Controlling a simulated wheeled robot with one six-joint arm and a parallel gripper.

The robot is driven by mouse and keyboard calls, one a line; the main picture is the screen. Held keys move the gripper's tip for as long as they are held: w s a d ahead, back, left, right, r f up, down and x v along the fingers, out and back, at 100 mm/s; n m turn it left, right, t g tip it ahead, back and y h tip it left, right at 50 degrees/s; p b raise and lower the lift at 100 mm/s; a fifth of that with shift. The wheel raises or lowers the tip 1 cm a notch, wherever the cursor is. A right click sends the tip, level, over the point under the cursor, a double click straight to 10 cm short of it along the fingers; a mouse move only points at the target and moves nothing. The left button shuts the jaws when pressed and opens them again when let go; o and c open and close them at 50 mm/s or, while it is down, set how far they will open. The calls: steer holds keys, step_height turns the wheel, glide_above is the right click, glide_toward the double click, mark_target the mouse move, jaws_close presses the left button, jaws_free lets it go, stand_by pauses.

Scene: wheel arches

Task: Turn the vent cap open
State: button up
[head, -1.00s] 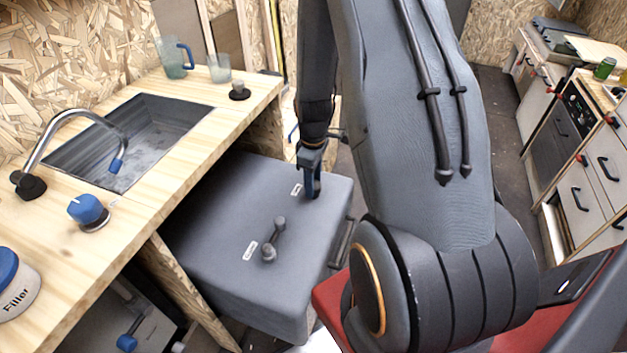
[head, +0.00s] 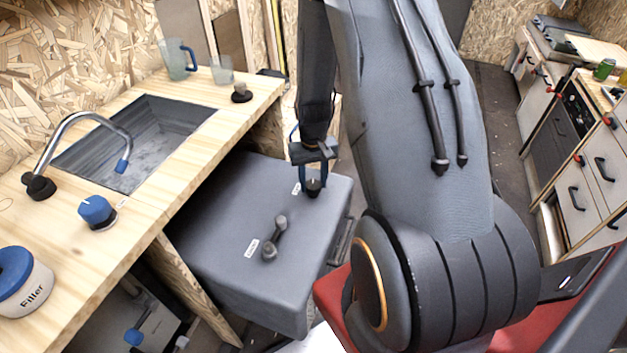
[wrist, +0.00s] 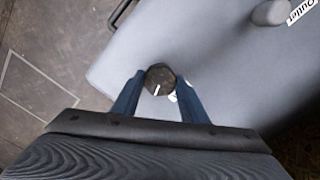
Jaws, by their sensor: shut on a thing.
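The vent cap (wrist: 160,77) is a small dark round knob with a white line on its top. It stands on the grey box (head: 215,225); in the head view the cap (head: 313,187) shows low between my fingers. My gripper (head: 313,178) comes down over it from above, with a blue finger on each side. In the wrist view my gripper (wrist: 160,88) is shut on the cap. The white line points roughly toward my wrist, slightly left. A white label next to the cap is partly hidden by a finger.
The wooden counter (head: 160,195) with sink, tap and blue knob (head: 97,212) lies left. Dark floor (wrist: 45,60) shows beyond the box edge.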

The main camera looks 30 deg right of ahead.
mark_target(313, 184)
steer(key=shift+m, duration=2.3)
steer(key=o, duration=1)
steer(key=shift+o, duration=0.2)
steer(key=shift+r, duration=0.1)
steer(key=shift+r, duration=3.85)
